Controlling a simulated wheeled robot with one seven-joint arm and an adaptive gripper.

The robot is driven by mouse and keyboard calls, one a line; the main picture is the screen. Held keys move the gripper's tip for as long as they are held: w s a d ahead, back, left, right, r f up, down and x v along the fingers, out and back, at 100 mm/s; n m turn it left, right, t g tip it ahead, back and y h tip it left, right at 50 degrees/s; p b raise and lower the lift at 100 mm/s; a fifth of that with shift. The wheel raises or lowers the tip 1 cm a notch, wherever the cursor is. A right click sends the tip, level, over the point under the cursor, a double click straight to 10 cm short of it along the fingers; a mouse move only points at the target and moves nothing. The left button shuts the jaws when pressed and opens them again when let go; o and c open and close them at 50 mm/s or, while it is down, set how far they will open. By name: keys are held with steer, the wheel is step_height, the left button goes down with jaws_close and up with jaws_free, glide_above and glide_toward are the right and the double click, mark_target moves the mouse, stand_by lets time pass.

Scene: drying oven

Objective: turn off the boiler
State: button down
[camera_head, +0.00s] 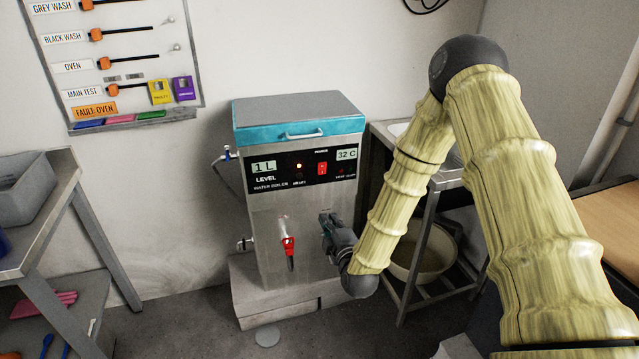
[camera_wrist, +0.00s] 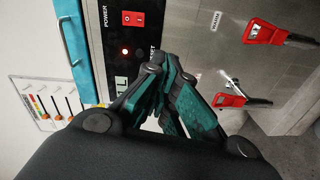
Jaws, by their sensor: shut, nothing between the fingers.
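The boiler (camera_head: 285,225) is an upright metal box with a teal band under its lid. Its black front panel (camera_head: 262,172) has a "1 L" level display, a lit red-orange lamp, a red power switch (camera_head: 322,168) and a "32 C" display. The switch also shows in the wrist view (camera_wrist: 133,18), beside the lit lamp (camera_wrist: 125,51). My gripper (camera_head: 328,220) is shut and empty, in front of the boiler's right side, below the panel and the switch. In the wrist view its teal fingers (camera_wrist: 168,80) are together, apart from the switch.
A red-handled tap (camera_head: 287,245) is on the boiler's lower front; two red handles show in the wrist view (camera_wrist: 262,32). A metal stand with a basin (camera_head: 425,258) is to the right. A wall board (camera_head: 120,60) and metal table (camera_head: 40,215) are left.

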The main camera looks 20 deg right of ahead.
mark_target(314, 168)
steer(key=w+r, duration=0.1)
steer(key=d+r+n+t, duration=0.1)
steer(key=r, duration=0.1)
steer(key=w+r+t, duration=0.1)
steer(key=shift+w+d+r+n+h+b, duration=0.2)
steer(key=shift+w+n+h+b, duration=0.1)
steer(key=shift+h, duration=0.1)
steer(key=w, duration=0.4)
steer(key=w+r, duration=0.1)
steer(key=w, duration=0.9)
steer(key=shift+d+r, duration=0.1)
steer(key=shift+r, duration=0.2)
steer(key=shift+a+p, duration=0.2)
steer(key=shift+p, duration=0.1)
steer(key=shift+a+f, duration=0.2)
steer(key=shift+f+g+p, duration=0.15)
steer(key=shift+g+p, duration=0.15)
steer(key=shift+p, duration=0.05)
steer(key=shift+w+p, duration=0.15)
steer(key=shift+p, duration=0.15)
